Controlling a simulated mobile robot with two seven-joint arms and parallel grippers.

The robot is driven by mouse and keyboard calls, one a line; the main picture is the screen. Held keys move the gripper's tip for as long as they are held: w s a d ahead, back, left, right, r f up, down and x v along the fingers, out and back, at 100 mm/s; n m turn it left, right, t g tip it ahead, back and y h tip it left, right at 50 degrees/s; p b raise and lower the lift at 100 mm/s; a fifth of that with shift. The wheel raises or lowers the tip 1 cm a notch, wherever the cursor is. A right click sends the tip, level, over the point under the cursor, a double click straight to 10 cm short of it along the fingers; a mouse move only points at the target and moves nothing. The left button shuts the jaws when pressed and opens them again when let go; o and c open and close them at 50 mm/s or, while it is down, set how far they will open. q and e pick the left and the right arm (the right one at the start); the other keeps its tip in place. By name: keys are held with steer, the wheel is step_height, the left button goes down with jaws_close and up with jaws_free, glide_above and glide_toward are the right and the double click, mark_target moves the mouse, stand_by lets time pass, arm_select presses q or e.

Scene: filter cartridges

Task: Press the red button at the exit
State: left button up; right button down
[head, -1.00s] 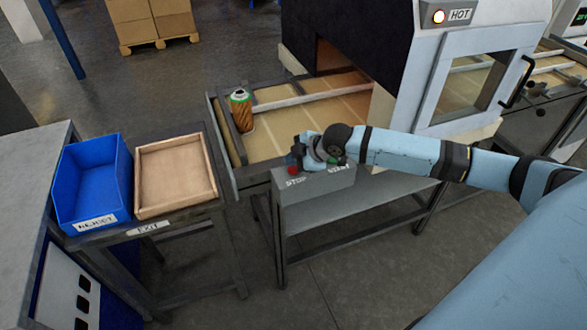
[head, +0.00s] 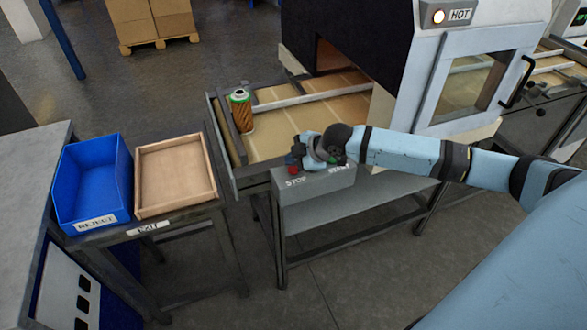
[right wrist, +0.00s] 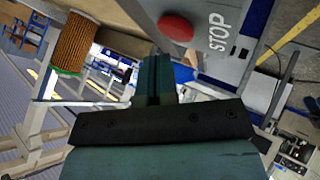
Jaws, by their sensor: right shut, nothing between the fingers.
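The red button (head: 293,170) sits on the grey control box (head: 315,187), beside the word STOP. In the right wrist view the red button (right wrist: 175,27) is at the top, just beyond my fingertips. My right gripper (head: 293,159) is shut and empty, close above the red button in the head view. Its closed fingers (right wrist: 155,75) point toward the button's side in the right wrist view. A small gap shows there between fingertips and button; I cannot tell the exact height. The START end of the box is partly hidden by my wrist. My left gripper is not in view.
A filter cartridge (head: 241,111) stands upright at the conveyor's (head: 275,140) left end, behind the box. A blue reject bin (head: 92,207) and a wooden exit tray (head: 178,208) sit on a table at left. The HOT-labelled machine (head: 425,60) stands behind my arm.

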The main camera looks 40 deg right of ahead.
mark_target(293, 171)
steer(key=shift+f, duration=0.1)
steer(key=shift+f, duration=0.25)
steer(key=shift+f, duration=0.5)
stand_by(0.9)
steer(key=shift+r+p, duration=0.15)
steer(key=shift+p, duration=0.15)
steer(key=shift+r+p, duration=0.7)
steer(key=shift+p, duration=0.1)
step_height(293, 171, up, 5)
steer(key=p, duration=0.5)
